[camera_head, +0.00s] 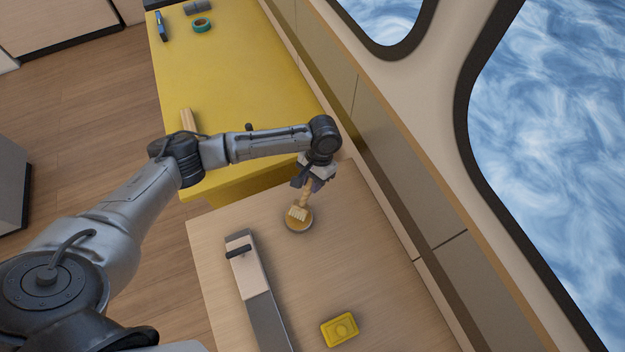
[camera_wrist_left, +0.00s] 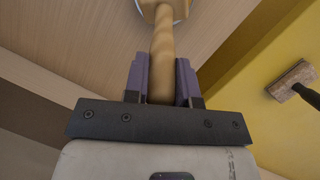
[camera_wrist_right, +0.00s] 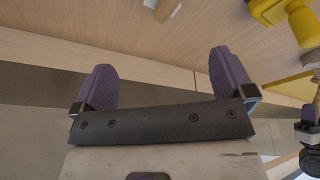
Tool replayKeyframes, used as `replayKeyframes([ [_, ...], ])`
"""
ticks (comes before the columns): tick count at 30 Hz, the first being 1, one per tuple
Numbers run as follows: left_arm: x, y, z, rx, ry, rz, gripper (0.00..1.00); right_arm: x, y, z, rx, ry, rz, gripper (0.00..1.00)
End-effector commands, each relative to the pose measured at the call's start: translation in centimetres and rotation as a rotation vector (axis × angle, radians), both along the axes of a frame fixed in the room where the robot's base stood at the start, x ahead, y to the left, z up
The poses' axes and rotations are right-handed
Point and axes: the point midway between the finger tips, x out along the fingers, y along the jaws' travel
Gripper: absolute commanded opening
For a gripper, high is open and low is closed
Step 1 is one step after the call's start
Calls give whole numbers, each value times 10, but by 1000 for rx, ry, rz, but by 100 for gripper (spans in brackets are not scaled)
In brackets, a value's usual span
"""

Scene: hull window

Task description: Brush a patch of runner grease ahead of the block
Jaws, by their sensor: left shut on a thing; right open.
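My left gripper (camera_head: 311,184) is shut on the wooden handle of a brush (camera_wrist_left: 162,60). The brush points down, its pale bristles (camera_head: 298,213) at a round, shallow tin (camera_head: 299,227) on the light wood worktop. Whether the bristles touch the tin's contents cannot be told. A pale block (camera_head: 248,276) with a dark handle sits on a grey runner (camera_head: 268,322), left of the tin in the head view. No grease patch can be made out on the runner. My right gripper (camera_wrist_right: 162,75) is open and empty in its wrist view; it is outside the head view.
A yellow dish-like item (camera_head: 339,330) lies right of the runner. A yellow bench (camera_head: 235,75) adjoins the worktop (camera_head: 215,222), with a teal tape roll (camera_head: 202,25) at its far end. Wall panels and windows bound the right side. The worktop between tin and yellow item is clear.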

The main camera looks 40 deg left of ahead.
Motion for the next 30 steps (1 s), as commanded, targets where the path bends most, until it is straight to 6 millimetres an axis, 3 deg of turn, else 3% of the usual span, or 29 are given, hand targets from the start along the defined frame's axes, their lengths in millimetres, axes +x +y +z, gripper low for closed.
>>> replayKeyframes([
  [30, 0, 0, -9, -1, 0, 0, 0, 0, -1, -1, -4, 0, 3, 100],
])
